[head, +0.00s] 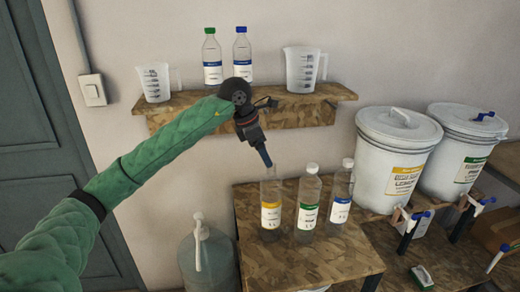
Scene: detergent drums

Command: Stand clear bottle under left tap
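Three clear bottles stand upright on a wooden stand: one with a yellow label (271,214), one with a green label (307,210), one with a blue label (340,208). The last two have white caps; no cap shows on the yellow-label one. My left gripper (265,158) points down just above the yellow-label bottle's top. The left tap (408,220) is on the white drum with a yellow label (390,160), right of the bottles. My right gripper is out of view.
A second drum (458,150), with its own tap (473,203), stands farther right. A shelf (190,122) above holds two bottles and two measuring jugs. A large jug with a white pump (207,262) stands left of the stand. A small green-and-white item (421,278) lies below the taps.

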